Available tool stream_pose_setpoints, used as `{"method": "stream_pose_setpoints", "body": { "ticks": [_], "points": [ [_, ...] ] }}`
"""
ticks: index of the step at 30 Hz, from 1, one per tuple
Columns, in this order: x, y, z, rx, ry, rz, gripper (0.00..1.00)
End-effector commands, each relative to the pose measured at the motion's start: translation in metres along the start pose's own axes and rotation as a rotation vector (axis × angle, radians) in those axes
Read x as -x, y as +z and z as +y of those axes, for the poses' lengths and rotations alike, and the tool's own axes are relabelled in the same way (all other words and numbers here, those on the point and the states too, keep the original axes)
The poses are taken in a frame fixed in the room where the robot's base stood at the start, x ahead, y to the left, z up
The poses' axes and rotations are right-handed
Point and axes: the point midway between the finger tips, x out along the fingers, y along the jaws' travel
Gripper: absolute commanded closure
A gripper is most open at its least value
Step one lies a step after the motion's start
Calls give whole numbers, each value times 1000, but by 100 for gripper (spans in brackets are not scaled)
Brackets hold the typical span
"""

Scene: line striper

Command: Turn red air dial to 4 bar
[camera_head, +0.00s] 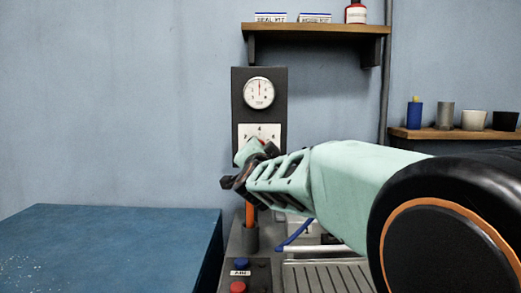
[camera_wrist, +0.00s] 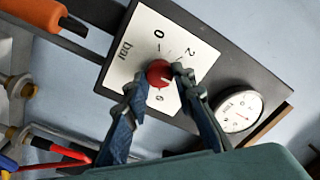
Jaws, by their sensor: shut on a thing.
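The red air dial (camera_wrist: 160,73) sits on a white scale plate (camera_wrist: 150,35) marked in bar, with 0, 2 and 6 readable in the wrist view. My gripper (camera_wrist: 158,81) has one fingertip on each side of the dial and is shut on it. I cannot tell exactly where the dial's pointer stands. In the head view, the plate (camera_head: 246,130) shows 2, 4 and 6 along its top, and my gripper (camera_head: 256,150) covers most of the dial. A round gauge (camera_head: 259,93) is above the plate, its needle about upright; it also shows in the wrist view (camera_wrist: 239,111).
An orange handle (camera_head: 249,215) stands below the dial panel, near a blue button (camera_head: 241,264) and a red button (camera_head: 238,287). A wooden shelf (camera_head: 318,30) is above. A blue table (camera_head: 110,245) is at left. Cups stand on a right shelf (camera_head: 450,134).

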Motion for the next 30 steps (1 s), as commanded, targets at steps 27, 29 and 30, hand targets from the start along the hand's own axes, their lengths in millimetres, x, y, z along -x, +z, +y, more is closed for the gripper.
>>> {"method": "stream_pose_setpoints", "body": {
  "ticks": [27, 29, 30],
  "points": [
    [-1, -22, -22, -3, -4, 3, 59],
    [-1, -28, -29, -2, -3, 3, 59],
    [-2, -33, -34, -2, -3, 3, 59]
  ]
}}
